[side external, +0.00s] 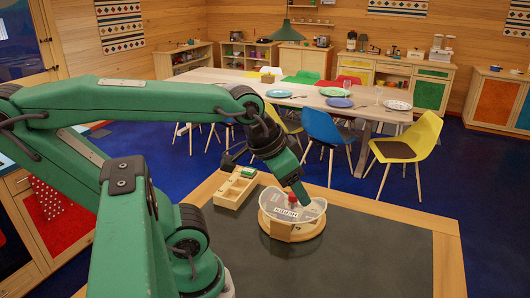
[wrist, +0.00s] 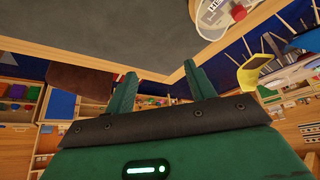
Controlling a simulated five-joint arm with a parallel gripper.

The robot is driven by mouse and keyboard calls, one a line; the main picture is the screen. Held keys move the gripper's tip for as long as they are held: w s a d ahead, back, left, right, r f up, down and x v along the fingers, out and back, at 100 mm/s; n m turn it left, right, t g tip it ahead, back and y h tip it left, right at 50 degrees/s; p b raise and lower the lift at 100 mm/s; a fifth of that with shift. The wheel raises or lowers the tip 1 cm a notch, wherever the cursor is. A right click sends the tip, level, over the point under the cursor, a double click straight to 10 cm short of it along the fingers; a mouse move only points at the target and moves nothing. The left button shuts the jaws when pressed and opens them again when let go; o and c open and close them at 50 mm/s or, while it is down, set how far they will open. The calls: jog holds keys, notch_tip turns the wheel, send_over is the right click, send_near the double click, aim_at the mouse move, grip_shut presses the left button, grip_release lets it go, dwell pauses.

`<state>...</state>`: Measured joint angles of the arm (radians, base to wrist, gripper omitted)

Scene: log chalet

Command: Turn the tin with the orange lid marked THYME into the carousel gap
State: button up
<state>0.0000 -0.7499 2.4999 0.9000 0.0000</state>
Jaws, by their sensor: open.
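The carousel (side external: 290,238) is a low round wooden stand on the dark-topped table, with a clear curved guard, a printed label and a red knob (side external: 292,198). Part of it shows at the top right edge of the wrist view (wrist: 222,22). My gripper (side external: 298,190) points down close to the carousel in the side view. In the wrist view my gripper (wrist: 160,70) has its two green fingers apart with nothing between them. I cannot make out the tin with the orange lid or its THYME marking in either view. The carousel gap is also not clear.
A wooden compartment tray (side external: 232,192) stands left of the carousel. The dark table top (side external: 370,260) is bare to the right and front, with a wooden rim (side external: 448,255). A dining table (side external: 320,95) and chairs stand beyond.

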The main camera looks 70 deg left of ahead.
jog(key=shift+w+a+n, duration=0.3)
jog(key=shift+w, duration=0.05)
jog(key=shift+c, duration=0.2)
jog(key=n+g, duration=0.6)
jog(key=n, duration=0.6)
send_over(293, 194)
notch_tip(293, 194, down, 9)
jog(key=shift+w+a+f, duration=0.1)
jog(key=shift+f, duration=0.05)
jog(key=shift+f, duration=3.9)
jog(key=c, duration=1)
